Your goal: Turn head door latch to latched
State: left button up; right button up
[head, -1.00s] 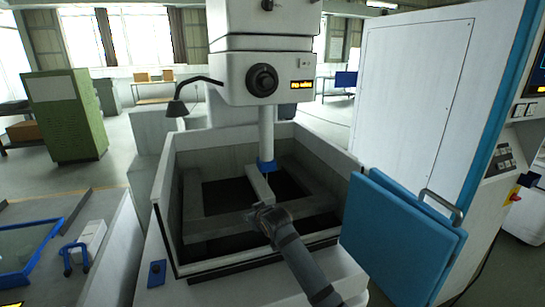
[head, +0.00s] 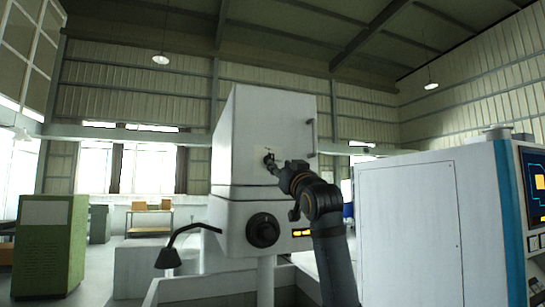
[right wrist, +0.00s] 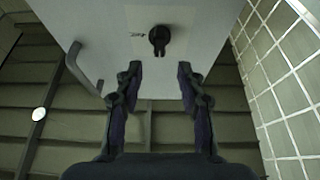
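The head door (head: 262,125) is the pale front panel on the upper part of the machine head. Its latch (head: 268,158) is a small black knob on that panel, partly hidden by my right gripper (head: 277,170) in the head view. In the right wrist view the latch (right wrist: 159,38) is dark, with a stub toward my fingers. My right gripper (right wrist: 158,78) is open and empty, its two fingers either side of the latch's line, with the latch beyond the tips. Contact is not visible. My left gripper is out of view.
A door handle (head: 312,137) stands out at the head's right edge; it also shows in the right wrist view (right wrist: 78,66). Below are a round dial (head: 263,230) and a lamp on a bent arm (head: 172,250). A tall white cabinet (head: 425,225) stands at right.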

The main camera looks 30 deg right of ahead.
aim_at(272, 158)
jog(key=p+x, duration=0.3)
jog(key=x, duration=0.3)
jog(key=shift+w+d, duration=0.1)
jog(key=shift+w, duration=0.05)
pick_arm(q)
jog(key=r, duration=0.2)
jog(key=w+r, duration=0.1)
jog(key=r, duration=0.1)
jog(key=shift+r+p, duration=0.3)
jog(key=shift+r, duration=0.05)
pick_arm(e)
jog(key=shift+w+d+r, duration=0.1)
jog(key=shift+w+r, duration=0.1)
jog(key=shift+w, duration=0.45)
jog(key=shift+w, duration=0.1)
jog(key=shift+c, duration=0.6)
grip_shut()
